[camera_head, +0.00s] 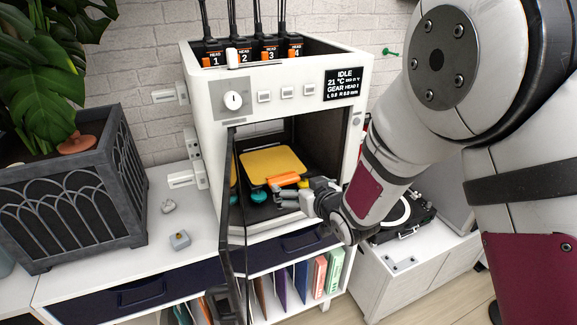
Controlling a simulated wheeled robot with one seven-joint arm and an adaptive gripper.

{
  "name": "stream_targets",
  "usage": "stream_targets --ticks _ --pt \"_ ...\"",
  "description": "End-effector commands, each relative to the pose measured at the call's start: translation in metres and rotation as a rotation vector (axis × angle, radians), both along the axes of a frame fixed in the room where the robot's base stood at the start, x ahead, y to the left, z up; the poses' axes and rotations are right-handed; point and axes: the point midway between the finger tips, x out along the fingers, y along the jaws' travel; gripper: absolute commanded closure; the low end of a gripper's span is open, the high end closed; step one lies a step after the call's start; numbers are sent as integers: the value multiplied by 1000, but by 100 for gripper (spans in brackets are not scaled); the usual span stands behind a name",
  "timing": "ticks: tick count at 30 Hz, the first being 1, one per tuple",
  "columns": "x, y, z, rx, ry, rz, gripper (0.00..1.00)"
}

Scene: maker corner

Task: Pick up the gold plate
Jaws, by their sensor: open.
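The gold plate (272,163) is a flat, rounded square inside the open chamber of the white printer (215,165). It lies towards the back of the chamber, and its front edge is partly covered by an orange piece. My gripper (280,196) reaches into the chamber from the right, in front of the plate and a little below it in the picture. Its grey fingers are small in view and open. I see nothing held between them. I cannot tell how far the fingertips are from the plate.
An orange piece (283,180) and teal pieces (259,198) are near the fingers. The printer's dark-framed door (231,220) stands open at the chamber's left. A planter (80,190) and small grey parts (180,240) stand left. A turntable (405,215) stands right, below my arm.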

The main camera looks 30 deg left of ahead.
Motion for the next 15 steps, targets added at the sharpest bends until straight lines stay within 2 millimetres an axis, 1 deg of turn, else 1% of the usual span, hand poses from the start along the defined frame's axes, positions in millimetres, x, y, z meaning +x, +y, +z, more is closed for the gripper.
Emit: stream_targets --ticks 3,9,15 --pt "13 16 -10 -1 0 0 0" --pt "35 41 -23 -1 0 -1 0" --pt "45 51 -28 -1 0 -2 0"
